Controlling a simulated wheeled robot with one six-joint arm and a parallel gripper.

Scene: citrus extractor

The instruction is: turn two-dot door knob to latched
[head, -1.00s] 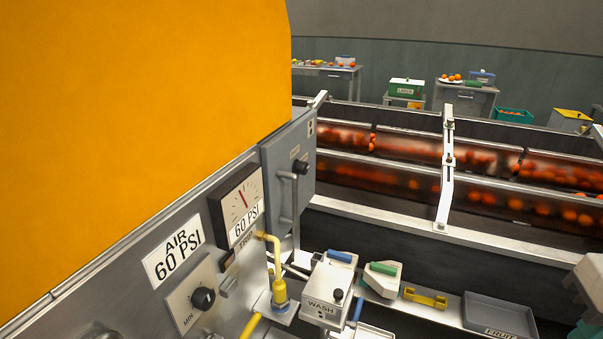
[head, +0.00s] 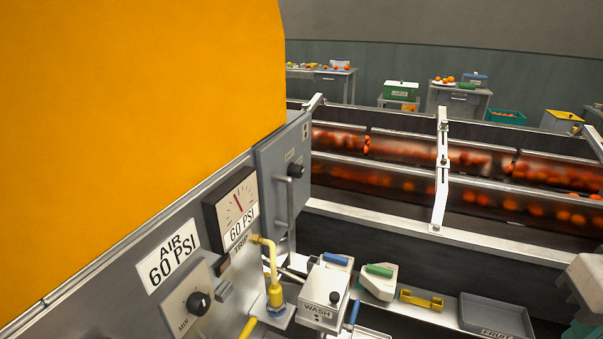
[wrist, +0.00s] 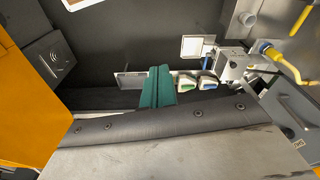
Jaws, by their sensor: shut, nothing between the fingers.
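The grey door (head: 272,165) stands at the end of the machine's side in the head view, with a small marked plate (head: 305,130) at its upper corner. Its dark round knob (head: 296,170) sits on the door face above a vertical bar handle (head: 291,205). The knob's setting is too small to read. The grey door also shows at the right of the wrist view (wrist: 290,112). My gripper (wrist: 157,86) appears as teal fingers pressed together in the wrist view, empty and well apart from the door.
A pressure gauge (head: 232,210), yellow pipe (head: 274,285) and MIN dial (head: 197,301) are left of or below the door. The WASH box (head: 322,298), a green-handled block (head: 378,282), yellow bracket (head: 421,300) and fruit tray (head: 495,315) stand on a ledge. Fruit channels run behind.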

